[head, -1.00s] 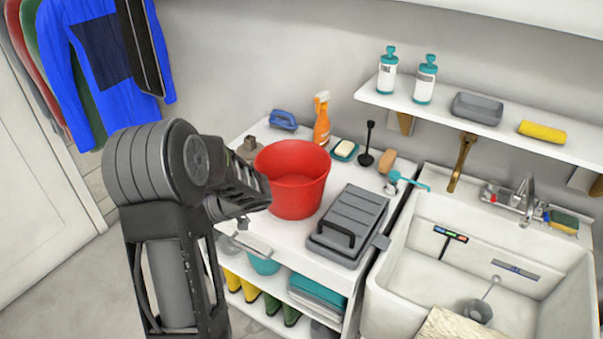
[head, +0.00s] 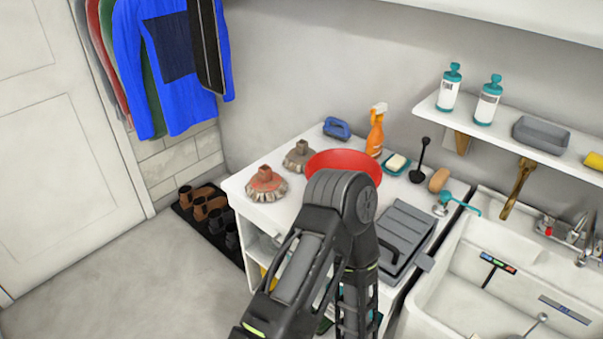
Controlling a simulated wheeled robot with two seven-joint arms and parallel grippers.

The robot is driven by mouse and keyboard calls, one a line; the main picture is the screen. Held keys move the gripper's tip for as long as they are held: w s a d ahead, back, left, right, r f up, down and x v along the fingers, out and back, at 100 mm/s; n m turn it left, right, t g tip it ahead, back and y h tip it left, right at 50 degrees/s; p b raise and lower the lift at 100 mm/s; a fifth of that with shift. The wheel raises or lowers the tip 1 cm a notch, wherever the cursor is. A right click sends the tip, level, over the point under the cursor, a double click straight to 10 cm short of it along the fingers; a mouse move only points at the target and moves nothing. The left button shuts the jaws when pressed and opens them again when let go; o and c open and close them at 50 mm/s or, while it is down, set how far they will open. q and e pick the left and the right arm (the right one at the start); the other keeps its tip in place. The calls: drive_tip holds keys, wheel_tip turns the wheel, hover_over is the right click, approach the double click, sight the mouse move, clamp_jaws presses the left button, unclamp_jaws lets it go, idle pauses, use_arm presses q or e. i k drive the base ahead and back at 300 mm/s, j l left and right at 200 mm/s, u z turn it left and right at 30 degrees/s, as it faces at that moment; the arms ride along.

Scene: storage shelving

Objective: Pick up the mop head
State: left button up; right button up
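Two mop-head-like pieces stand side by side at the left end of the white counter (head: 236,187). The nearer one (head: 266,184) has a reddish square socket and top over a pale frilled skirt. The farther one (head: 299,155) is grey-brown with a similar socket. I cannot tell from the picture which one the task means. Both stand free, with no gripper touching them. One of my arms rises from the bottom of the head view, bends in front of the counter to the right of these pieces, and runs back down. No gripper fingers show in the head view.
A grey ridged tray (head: 405,232) and sink (head: 452,262) lie right. Open floor lies left.

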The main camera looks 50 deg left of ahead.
sight(299, 156)
drive_tip(key=j+u, duration=0.1)
drive_tip(key=u, duration=0.6)
drive_tip(key=j+u, duration=0.35)
drive_tip(key=i+j+u, duration=0.2)
drive_tip(key=j+u, duration=0.15)
drive_tip(key=i+j+u, duration=0.15)
drive_tip(key=j+u, duration=0.2)
drive_tip(key=i+j, duration=0.2)
drive_tip(key=j, duration=0.15)
drive_tip(key=i+j+u, duration=0.1)
drive_tip(key=i+j, duration=0.15)
drive_tip(key=j, duration=0.15)
drive_tip(key=i+j, duration=0.2)
drive_tip(key=j, duration=0.15)
